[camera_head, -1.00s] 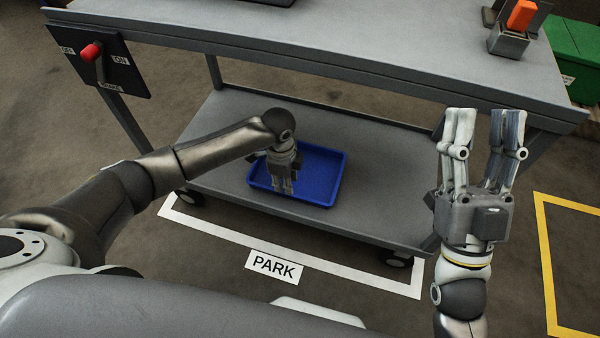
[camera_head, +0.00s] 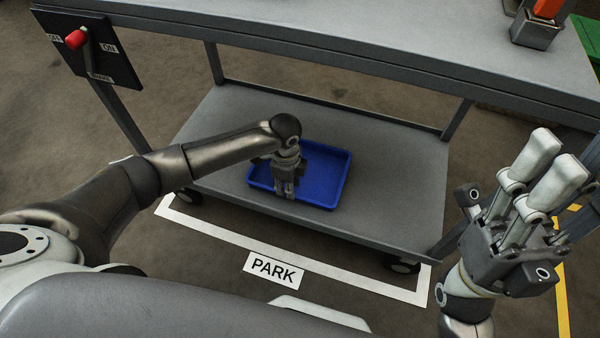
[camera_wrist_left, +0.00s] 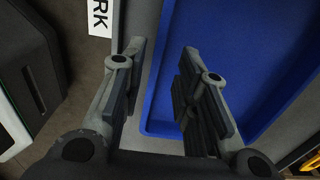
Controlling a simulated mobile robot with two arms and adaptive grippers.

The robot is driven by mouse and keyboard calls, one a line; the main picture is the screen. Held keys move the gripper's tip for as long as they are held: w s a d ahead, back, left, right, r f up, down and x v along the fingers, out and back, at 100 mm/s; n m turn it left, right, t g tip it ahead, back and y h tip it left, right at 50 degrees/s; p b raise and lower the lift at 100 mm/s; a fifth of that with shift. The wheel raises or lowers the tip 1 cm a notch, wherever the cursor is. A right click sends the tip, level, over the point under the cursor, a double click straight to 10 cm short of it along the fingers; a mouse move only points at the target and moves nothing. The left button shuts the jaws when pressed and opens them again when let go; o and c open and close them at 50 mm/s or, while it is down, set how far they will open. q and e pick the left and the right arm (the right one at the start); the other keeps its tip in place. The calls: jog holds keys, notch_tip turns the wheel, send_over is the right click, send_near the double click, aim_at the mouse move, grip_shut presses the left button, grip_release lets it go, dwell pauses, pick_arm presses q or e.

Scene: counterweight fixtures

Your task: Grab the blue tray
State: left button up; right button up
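The blue tray (camera_head: 328,172) lies flat on the lower shelf of a grey cart. My left gripper (camera_head: 284,193) points down at the tray's near left part and covers some of it in the head view. In the left wrist view, my left gripper (camera_wrist_left: 160,65) is open, with one finger over the blue tray (camera_wrist_left: 245,50) and the other over the grey shelf outside it. The tray's edge runs between the fingers; contact cannot be told. My right gripper (camera_head: 556,157) is raised at the right, open and empty, away from the tray.
The cart's lower shelf (camera_head: 395,190) is bare around the tray. A panel with a red-knobbed lever (camera_head: 77,40) hangs at the left. A PARK sign (camera_head: 274,270) and white floor lines lie in front.

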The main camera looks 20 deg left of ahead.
pick_arm(q)
notch_tip(320, 180, down, 5)
jog(key=b, duration=0.2)
jog(key=shift+f+b, duration=0.2)
jog(key=shift+b, duration=0.15)
jog(key=shift+r, duration=0.1)
grip_shut()
